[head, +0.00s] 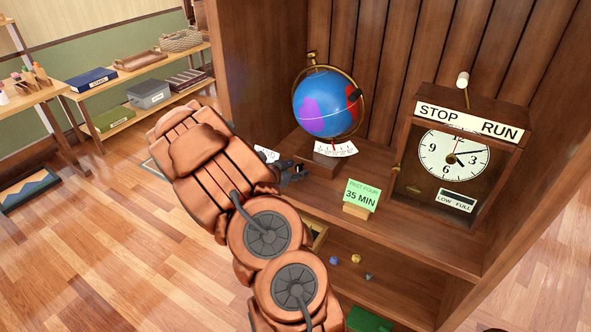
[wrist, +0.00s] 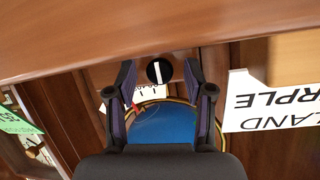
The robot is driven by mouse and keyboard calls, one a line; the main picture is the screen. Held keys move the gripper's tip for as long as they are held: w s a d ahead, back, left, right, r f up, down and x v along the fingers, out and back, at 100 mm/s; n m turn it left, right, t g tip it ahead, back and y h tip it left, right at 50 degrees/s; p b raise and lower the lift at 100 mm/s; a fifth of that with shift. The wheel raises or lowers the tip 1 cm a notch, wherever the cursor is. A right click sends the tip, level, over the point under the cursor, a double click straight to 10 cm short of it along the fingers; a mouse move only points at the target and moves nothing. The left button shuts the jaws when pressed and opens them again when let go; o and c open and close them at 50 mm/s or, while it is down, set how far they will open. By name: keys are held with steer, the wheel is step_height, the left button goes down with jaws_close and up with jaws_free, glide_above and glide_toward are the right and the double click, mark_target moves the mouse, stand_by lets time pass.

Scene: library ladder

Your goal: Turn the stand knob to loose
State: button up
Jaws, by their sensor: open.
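The stand knob (wrist: 160,71) is a round black disc with a white bar across it, seen in the wrist view between my fingertips. The bar runs almost up and down in that picture. My gripper (wrist: 159,67) is open, one finger on each side of the knob; I cannot tell whether either finger touches it. In the head view my gripper (head: 291,171) is at the left of the globe stand, and I cannot make out the knob there. The blue globe (head: 323,104) sits in a brass ring above a white scale card (head: 336,149).
A clock case (head: 463,160) marked STOP and RUN stands right of the globe. A white sign (wrist: 285,100) is beside my gripper in the wrist view. Wooden cabinet walls enclose the shelf.

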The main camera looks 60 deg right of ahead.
jaws_close()
steer(key=p, duration=0.3)
steer(key=shift+r+n, duration=0.2)
steer(key=shift+n, duration=0.2)
steer(key=shift+r+g+p, duration=0.1)
steer(key=shift+g+p, duration=0.2)
steer(key=shift+p, duration=0.4)
steer(key=n+p, duration=0.1)
steer(key=g+p, duration=0.1)
steer(key=p, duration=0.1)
steer(key=shift+w+f+n+p, duration=0.1)
steer(key=shift+f+n+p, duration=0.1)
steer(key=shift+n+p, duration=0.15)
steer(key=shift+f+n+g+h+p, duration=0.2)
steer(key=shift+n+g+h+p, duration=0.25)
steer(key=shift+n+p, duration=0.45)
jaws_free()
